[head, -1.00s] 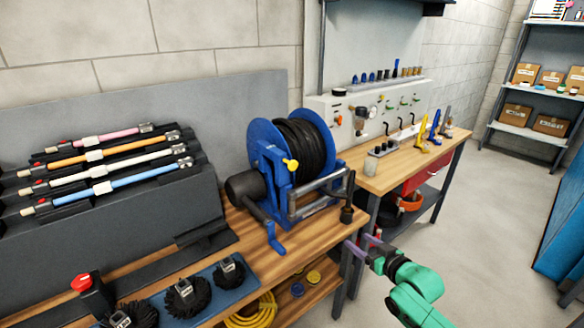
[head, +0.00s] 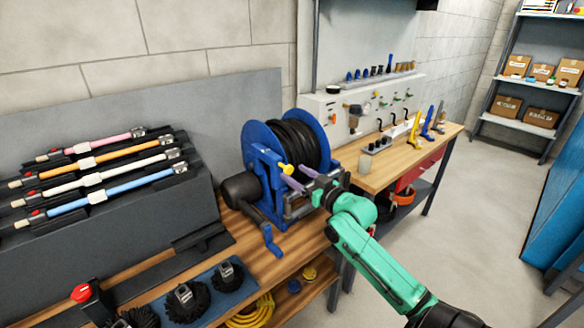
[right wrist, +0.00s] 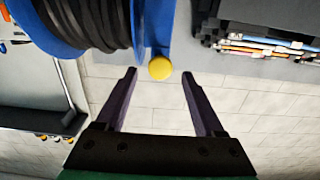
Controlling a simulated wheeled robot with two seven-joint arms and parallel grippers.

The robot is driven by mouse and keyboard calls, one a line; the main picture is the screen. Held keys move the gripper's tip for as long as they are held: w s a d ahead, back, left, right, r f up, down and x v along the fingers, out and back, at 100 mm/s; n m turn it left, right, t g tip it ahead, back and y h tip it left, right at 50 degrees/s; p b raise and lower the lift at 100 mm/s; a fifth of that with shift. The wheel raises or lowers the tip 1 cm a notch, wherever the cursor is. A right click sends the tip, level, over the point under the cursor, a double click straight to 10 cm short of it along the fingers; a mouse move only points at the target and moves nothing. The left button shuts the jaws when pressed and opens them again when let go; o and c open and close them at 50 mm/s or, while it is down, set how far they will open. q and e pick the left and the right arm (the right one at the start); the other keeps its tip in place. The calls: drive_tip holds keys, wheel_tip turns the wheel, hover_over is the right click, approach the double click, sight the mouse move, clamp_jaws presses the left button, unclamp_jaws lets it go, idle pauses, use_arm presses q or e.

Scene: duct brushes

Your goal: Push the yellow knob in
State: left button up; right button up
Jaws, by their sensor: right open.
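The yellow knob (head: 287,169) sits on the upper part of the blue frame of the hose reel (head: 262,152), which holds coiled black hose. The knob also shows in the right wrist view (right wrist: 160,68), just ahead of the fingertips and centred between them. My right gripper (head: 296,177) is open, its two purple fingers pointing at the reel beside the knob. In the right wrist view its fingers (right wrist: 158,88) stand well apart with nothing between them. I cannot tell whether they touch the knob. My left gripper is not in view.
The reel stands on a wooden bench (head: 225,260). Brush heads on a blue mat (head: 237,287) lie in front, and a rack of coloured rods (head: 95,190) stands at left. A second bench (head: 392,160) with a panel stands behind at right. The floor at right is clear.

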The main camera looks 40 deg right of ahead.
sight(285, 168)
drive_tip(key=shift+w, duration=1.25)
drive_tip(key=shift+s, duration=0.1)
clamp_jaws()
idle(0.3)
